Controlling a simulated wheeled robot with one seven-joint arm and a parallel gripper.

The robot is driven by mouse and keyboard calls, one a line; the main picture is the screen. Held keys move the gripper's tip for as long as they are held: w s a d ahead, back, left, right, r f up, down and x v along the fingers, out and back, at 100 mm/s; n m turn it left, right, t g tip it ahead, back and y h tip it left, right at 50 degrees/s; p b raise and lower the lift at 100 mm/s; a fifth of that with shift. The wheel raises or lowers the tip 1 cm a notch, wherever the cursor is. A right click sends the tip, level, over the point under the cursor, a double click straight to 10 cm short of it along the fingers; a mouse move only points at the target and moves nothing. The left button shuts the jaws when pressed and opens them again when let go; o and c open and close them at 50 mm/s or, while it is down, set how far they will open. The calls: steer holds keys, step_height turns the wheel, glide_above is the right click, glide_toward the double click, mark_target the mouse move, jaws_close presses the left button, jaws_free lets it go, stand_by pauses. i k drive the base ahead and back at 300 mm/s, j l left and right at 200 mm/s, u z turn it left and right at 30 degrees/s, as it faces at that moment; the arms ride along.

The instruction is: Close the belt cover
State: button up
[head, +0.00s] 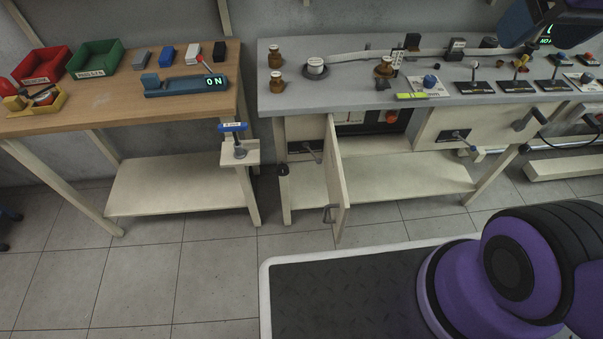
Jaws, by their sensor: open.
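A cream hinged panel (336,182), which looks like the belt cover, stands open under the grey bench. It swings out toward me and shows nearly edge-on. No label on the panel is legible. My purple arm is folded at the lower right, well apart from the panel.
The grey bench (330,98) carries knobs, levers and a belt strip. A cream lower shelf (405,183) lies beneath. A wooden table (90,118) with bins stands left. Another cream front with a handle (530,118) is right. Tiled floor (200,270) before the benches is clear.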

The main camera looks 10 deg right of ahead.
mark_target(339, 205)
steer(key=i+j, duration=0.1)
steer(key=j, duration=1.35)
steer(key=k+j+z, duration=0.15)
steer(key=j, duration=2)
steer(key=z, duration=0.35)
steer(key=j+z, duration=0.15)
steer(key=z, duration=0.6)
steer(key=k+j, duration=0.05)
